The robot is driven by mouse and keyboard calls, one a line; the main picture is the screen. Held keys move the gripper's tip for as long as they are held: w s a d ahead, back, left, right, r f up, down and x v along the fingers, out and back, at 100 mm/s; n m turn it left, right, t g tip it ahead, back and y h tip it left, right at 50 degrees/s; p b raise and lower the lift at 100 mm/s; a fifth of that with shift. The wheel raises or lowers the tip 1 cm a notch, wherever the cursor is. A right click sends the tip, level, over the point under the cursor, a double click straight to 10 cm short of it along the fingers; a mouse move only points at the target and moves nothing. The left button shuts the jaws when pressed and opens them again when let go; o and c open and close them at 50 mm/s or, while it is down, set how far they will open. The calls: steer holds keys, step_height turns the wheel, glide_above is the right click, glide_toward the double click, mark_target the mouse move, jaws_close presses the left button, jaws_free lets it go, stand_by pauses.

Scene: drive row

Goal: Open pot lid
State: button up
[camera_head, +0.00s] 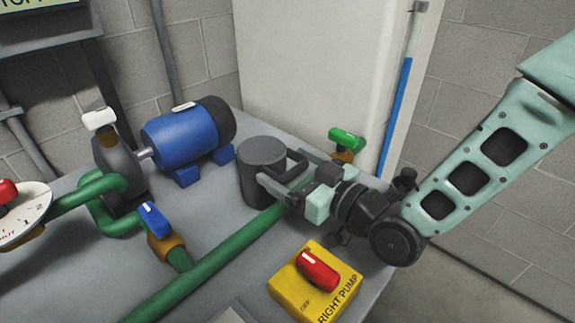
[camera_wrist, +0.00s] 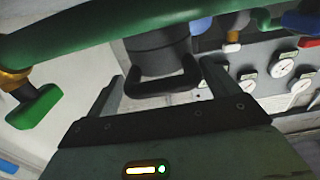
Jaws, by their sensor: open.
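A dark grey cylindrical pot with a lid (camera_head: 262,152) stands on the grey bench, with a black loop handle (camera_head: 293,166) on its right side. In the wrist view the pot (camera_wrist: 158,52) is at top centre and its handle (camera_wrist: 160,88) juts toward me. My gripper (camera_head: 287,170) is open, with one finger on each side of the handle. The fingertips show left and right of the handle in the wrist view (camera_wrist: 162,80). I cannot tell whether either finger touches it.
A green pipe (camera_head: 225,250) runs below the gripper. A green-handled valve (camera_head: 346,139) is close behind it. A yellow box with a red switch (camera_head: 315,280) is in front. A blue motor (camera_head: 185,138) and a blue-handled valve (camera_head: 155,220) stand left. A white cabinet (camera_head: 310,70) is behind the pot.

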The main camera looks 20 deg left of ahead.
steer(key=shift+w+a, duration=0.2)
steer(key=shift+a, duration=0.3)
